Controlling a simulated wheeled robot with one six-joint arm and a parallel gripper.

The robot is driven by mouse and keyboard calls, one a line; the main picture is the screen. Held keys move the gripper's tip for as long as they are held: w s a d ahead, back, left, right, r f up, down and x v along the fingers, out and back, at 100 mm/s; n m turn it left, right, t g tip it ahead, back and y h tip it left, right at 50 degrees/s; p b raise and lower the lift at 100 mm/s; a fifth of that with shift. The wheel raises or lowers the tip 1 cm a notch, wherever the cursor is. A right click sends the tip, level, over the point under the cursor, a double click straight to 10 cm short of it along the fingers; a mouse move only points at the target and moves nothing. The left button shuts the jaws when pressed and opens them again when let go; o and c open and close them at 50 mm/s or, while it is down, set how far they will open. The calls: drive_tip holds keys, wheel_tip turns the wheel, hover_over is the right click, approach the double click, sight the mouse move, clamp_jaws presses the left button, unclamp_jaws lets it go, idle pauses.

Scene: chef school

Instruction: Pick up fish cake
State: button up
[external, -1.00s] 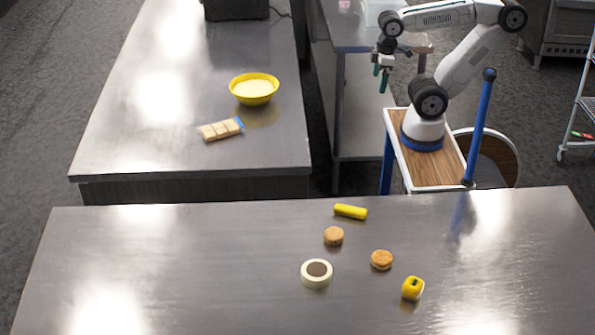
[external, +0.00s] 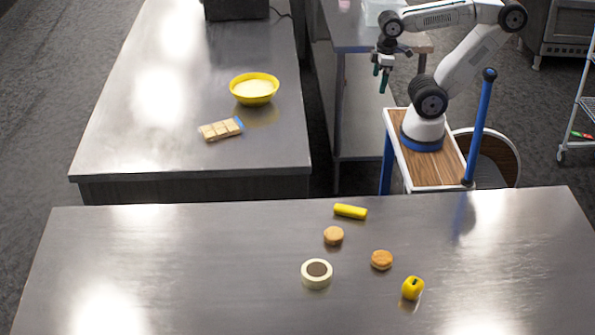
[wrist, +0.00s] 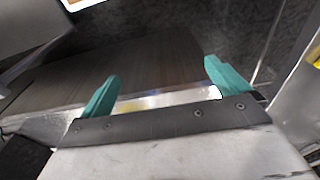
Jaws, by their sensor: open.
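Two round, golden-brown patties lie on the front metal table. One patty (external: 333,236) is near the middle, and the other patty (external: 381,260) is to its right and nearer the camera. Either could be the fish cake; I cannot tell which. My gripper (external: 381,78) is at the back, far from both, hanging beside the cart with its fingers pointing down. In the wrist view my gripper (wrist: 163,88) shows two teal fingers wide apart with nothing between them. No patty can be made out in the wrist view.
The front table's left side is clear.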

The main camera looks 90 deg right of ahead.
sight(380, 253)
idle(0.3)
drive_tip(key=c, duration=0.4)
drive_tip(key=w+a+m+g+y, duration=0.2)
drive_tip(key=w+a+y, duration=0.3)
drive_tip(key=a, duration=1)
drive_tip(key=w+a+m+g+y, duration=0.25)
drive_tip(key=w+a, duration=0.55)
drive_tip(key=a, duration=0.7)
drive_tip(key=shift+c, duration=0.2)
drive_tip(key=a+f+m+y, duration=0.1)
drive_tip(key=a+f+m, duration=0.2)
drive_tip(key=a, duration=0.7)
drive_tip(key=a+f+m+g+y, duration=0.1)
drive_tip(key=a+f+m+y, duration=0.1)
drive_tip(key=a+f, duration=0.4)
drive_tip(key=a+f+m+y, duration=0.2)
drive_tip(key=a+f+m, duration=0.2)
drive_tip(key=a, duration=1.1)
drive_tip(key=shift+s+a+f+m, duration=0.15)
drive_tip(key=shift+f+m, duration=0.05)
drive_tip(key=shift+f, duration=0.2)
drive_tip(key=shift+s+a+f+m, duration=0.1)
drive_tip(key=shift+s+f+m, duration=0.05)
drive_tip(key=shift+f, duration=0.25)
drive_tip(key=shift+r+x, duration=0.2)
drive_tip(key=shift+x, duration=2.6)
